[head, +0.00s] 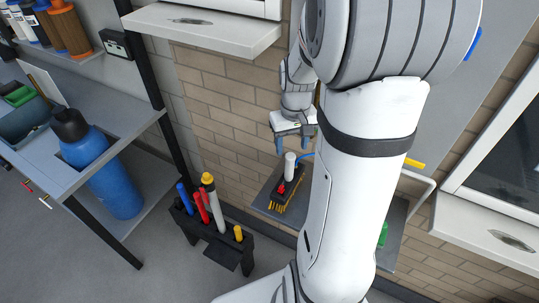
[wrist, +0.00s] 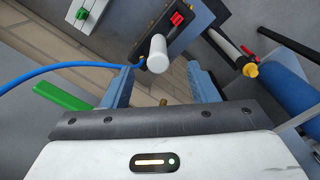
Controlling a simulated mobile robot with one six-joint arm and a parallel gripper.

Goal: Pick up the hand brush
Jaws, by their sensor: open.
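A dark block with yellow bristles along its edge, which looks like the hand brush (head: 275,206), lies on a grey shelf (head: 262,197) against the brick wall in the head view. A red part sits on it, and a white cylinder (head: 290,165) rises at its far end; I cannot tell if the cylinder belongs to it. In the wrist view the dark block (wrist: 160,22) is at the top, with the white cylinder (wrist: 157,53) just beyond my fingers. My gripper (head: 292,143) is open and empty above the shelf; its blue fingers also show in the wrist view (wrist: 163,88).
A blue cable (wrist: 62,68) runs close to the left finger. A black rack (head: 207,238) with several coloured tubes stands left of the shelf. A blue tank (head: 112,178) stands in the workbench at left. My arm hides part of the shelf's right side.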

